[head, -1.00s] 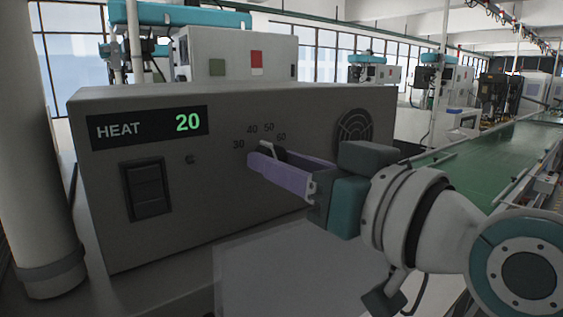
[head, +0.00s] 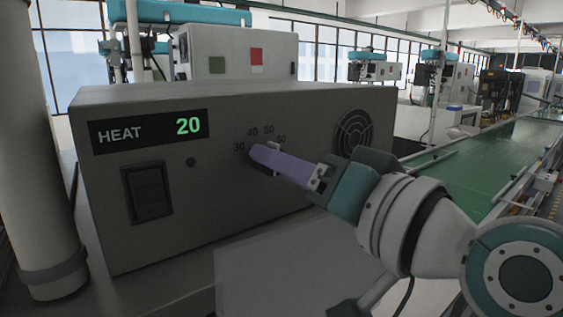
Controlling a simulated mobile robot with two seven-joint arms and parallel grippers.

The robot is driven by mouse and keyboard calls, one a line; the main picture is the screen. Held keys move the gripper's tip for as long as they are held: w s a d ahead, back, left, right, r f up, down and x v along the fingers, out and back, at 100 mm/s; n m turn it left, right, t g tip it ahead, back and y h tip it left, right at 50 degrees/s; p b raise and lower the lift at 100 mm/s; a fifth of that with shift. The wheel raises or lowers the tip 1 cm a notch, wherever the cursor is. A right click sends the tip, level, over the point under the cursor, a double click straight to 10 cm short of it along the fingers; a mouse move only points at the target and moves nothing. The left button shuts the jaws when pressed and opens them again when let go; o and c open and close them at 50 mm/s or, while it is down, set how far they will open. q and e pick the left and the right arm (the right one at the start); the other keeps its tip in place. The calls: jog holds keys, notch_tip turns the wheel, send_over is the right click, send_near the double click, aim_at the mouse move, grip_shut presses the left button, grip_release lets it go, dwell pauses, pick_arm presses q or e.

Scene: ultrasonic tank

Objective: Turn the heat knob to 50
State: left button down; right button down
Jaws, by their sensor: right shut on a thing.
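The grey heater box (head: 230,210) fills the middle of the head view. A dial scale (head: 260,137) with 30, 40, 50 and 60 is printed on the front panel. My right gripper (head: 264,154) reaches in from the right with purple fingers and is shut on the heat knob at this scale. The knob is mostly hidden by the fingers; a small light part (head: 275,147) shows beside them, and I cannot tell the knob's exact setting. My left gripper is not in view.
A pale column (head: 40,160) stands at far left. A green conveyor (head: 490,165) runs at right.

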jog(key=shift+m, duration=0.8)
jog(key=shift+c, duration=2.2)
grip_release()
jog(key=b+v, duration=0.2)
jog(key=v, duration=0.8)
jog(key=shift+b, duration=0.4)
